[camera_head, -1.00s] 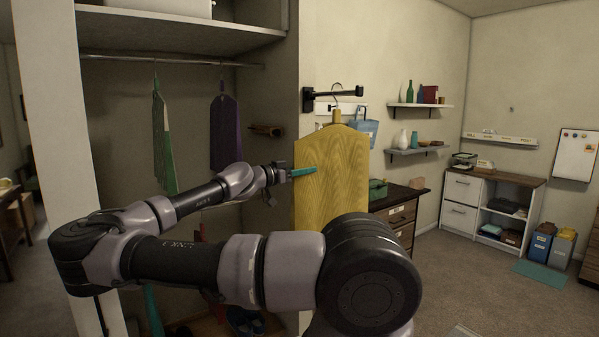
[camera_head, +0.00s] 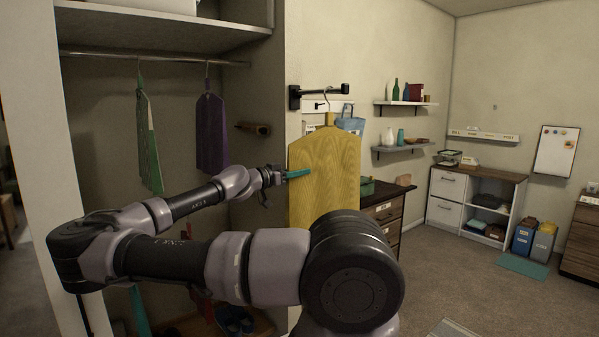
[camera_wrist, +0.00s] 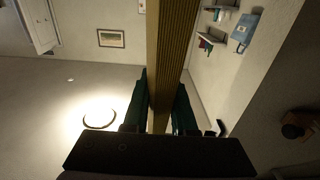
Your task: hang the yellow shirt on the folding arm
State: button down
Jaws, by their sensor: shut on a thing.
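The yellow shirt (camera_head: 325,175) hangs upright as a stiff, flat panel in the middle of the head view. Its wire hanger hook (camera_head: 325,95) overlaps the black folding arm (camera_head: 335,89), which sticks out from the wall. I cannot tell whether the hook rests on the bar or is in front of it. My gripper (camera_head: 297,173), with teal fingers, is shut on the shirt's left edge. In the wrist view the shirt (camera_wrist: 170,45) is a thin ribbed strip seen edge-on between the fingers (camera_wrist: 160,115).
A green garment (camera_head: 150,140) and a purple garment (camera_head: 211,135) hang from the closet rail at left. A dark-topped desk (camera_head: 385,195) stands behind the shirt. Wall shelves (camera_head: 402,150) and a white cabinet (camera_head: 446,200) are at right, with open floor before them.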

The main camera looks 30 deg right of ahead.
jog(key=c, duration=0.6)
grip_release()
jog(key=shift+c, duration=0.2)
jog(key=a, duration=1)
jog(key=shift+s+a, duration=0.4)
